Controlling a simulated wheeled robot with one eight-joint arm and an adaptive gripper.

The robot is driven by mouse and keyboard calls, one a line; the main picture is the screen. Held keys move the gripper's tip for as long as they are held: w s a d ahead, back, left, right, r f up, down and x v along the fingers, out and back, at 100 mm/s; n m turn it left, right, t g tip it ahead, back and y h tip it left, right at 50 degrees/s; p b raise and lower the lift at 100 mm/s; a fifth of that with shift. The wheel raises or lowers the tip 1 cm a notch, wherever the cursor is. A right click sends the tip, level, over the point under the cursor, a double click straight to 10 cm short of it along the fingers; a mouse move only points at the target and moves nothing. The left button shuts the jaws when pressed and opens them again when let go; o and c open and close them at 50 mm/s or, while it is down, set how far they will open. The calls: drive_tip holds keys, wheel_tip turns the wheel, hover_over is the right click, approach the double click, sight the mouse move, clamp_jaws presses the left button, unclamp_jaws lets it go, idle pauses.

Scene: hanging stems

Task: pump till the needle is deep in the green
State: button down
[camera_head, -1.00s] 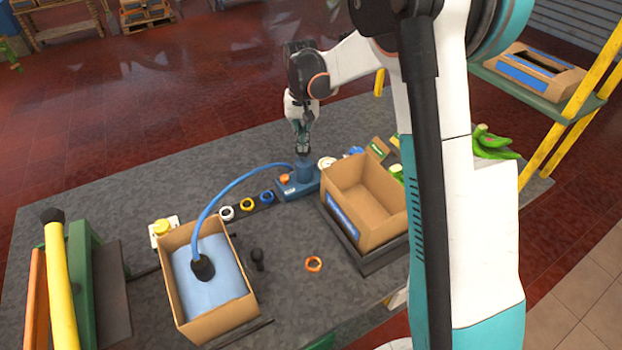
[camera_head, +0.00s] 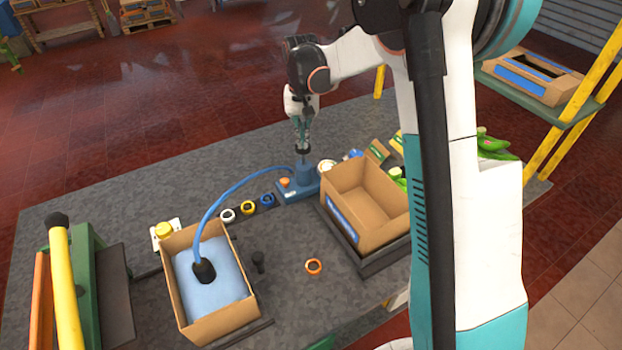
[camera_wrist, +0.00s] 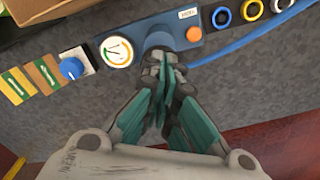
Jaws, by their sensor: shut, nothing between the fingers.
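The blue pump (camera_head: 297,190) stands on the table at the back, with an upright cylinder and an orange button (camera_wrist: 193,34). My gripper (camera_head: 303,151) is shut and empty, pointing down right above the cylinder; a short thin stem shows between them. In the wrist view my gripper (camera_wrist: 165,60) covers most of the pump's top, so I cannot tell whether it touches. The round white gauge (camera_wrist: 117,51) has a coloured arc with green in it; its needle is too small to read. A blue hose (camera_head: 222,198) runs to a black fitting on a light-blue bag (camera_head: 213,292) in a cardboard box.
An empty cardboard box (camera_head: 333,212) stands right of the pump. Blue, yellow and white rings (camera_head: 248,207) line up left of it. A blue knob (camera_wrist: 72,68) is beside the gauge. An orange ring (camera_head: 314,267) lies on open tabletop in front.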

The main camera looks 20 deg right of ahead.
drive_tip(key=shift+f, duration=0.1)
drive_tip(key=shift+f+b, duration=1.2)
drive_tip(key=shift+f, duration=0.5)
drive_tip(key=shift+r+p, duration=1.05)
drive_tip(key=shift+r, duration=0.75)
wheel_tip(320, 180, up, 8)
drive_tip(key=p, duration=0.4)
